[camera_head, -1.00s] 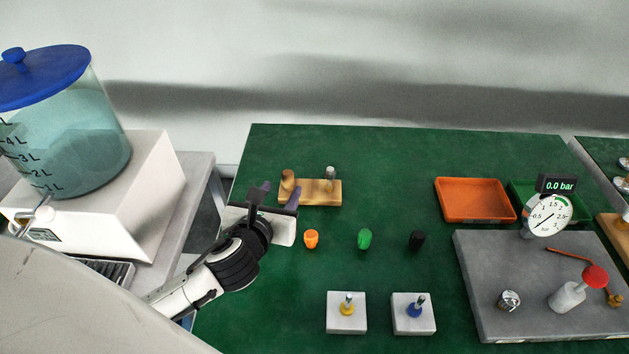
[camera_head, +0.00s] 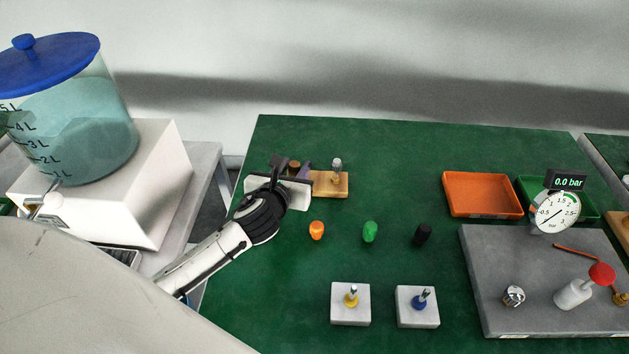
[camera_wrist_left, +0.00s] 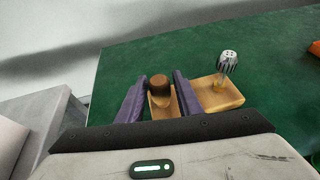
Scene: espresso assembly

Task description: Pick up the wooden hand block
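A dark brown, rounded wooden block (camera_wrist_left: 159,86) stands upright at the left end of a light wooden stand (camera_wrist_left: 215,94). In the head view, the stand (camera_head: 334,186) is at the back left of the green table, and only the top of the brown block (camera_head: 294,166) shows past my gripper. My left gripper (camera_wrist_left: 160,75) is open. Its two purple fingers are on either side of the brown block, with narrow gaps visible. Whether either finger touches the block lower down is hidden. My right gripper is in neither current view.
Orange (camera_head: 317,230), green (camera_head: 370,231) and black (camera_head: 422,235) pieces stand in front. An orange tray (camera_head: 482,194) is to the right.

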